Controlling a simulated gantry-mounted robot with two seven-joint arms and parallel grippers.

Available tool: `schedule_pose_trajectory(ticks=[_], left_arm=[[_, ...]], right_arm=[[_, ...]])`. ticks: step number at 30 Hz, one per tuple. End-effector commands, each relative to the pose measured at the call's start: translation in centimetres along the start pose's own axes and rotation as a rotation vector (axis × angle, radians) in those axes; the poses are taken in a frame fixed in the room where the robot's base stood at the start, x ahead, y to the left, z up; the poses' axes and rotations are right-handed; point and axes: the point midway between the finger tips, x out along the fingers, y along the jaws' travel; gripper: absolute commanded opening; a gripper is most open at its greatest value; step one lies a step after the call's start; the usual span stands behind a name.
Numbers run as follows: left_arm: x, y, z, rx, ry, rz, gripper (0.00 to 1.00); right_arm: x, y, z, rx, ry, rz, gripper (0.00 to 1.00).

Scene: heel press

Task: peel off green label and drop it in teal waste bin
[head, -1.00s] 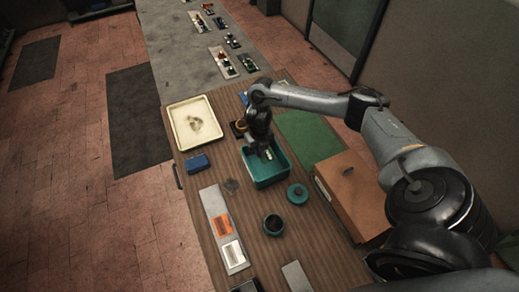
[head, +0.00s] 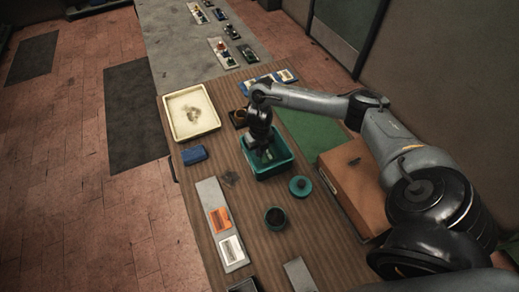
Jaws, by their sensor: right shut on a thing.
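The teal waste bin (head: 271,171) stands open on the wooden table. My right gripper (head: 267,152) points down into the bin's mouth and is shut on a small pale green piece, which looks like the green label (head: 268,156). The label is small and partly hidden by the fingers. I cannot tell whether it touches the bin floor. A grey strip (head: 209,193) lies to the left and front of the bin, with an orange label (head: 219,220) and a white label (head: 231,249) on it. My left gripper is not in view.
A cream tray (head: 180,138) and a blue block (head: 194,155) lie left of the bin. A teal lid (head: 300,186) and a dark round pot (head: 275,218) stand in front. A brown box (head: 352,187) and a green mat (head: 318,133) are to the right.

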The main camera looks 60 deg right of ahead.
Motion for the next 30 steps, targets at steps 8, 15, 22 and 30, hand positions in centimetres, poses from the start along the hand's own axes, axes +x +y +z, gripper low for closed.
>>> schedule_pose_trajectory(ticks=[8,15,22,30], left_arm=[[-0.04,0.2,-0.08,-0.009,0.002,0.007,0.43],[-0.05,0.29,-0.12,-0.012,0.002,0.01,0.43],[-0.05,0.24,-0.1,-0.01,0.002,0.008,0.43],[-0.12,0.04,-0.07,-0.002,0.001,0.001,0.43]], right_arm=[[-0.01,0.01,-0.02,0.0,0.0,0.0,0.3],[-0.01,0.01,-0.02,0.0,0.0,0.0,0.37],[-0.01,0.01,-0.02,0.0,0.0,0.0,0.62],[-0.1,0.0,-0.01,0.0,0.0,0.0,0.62]])
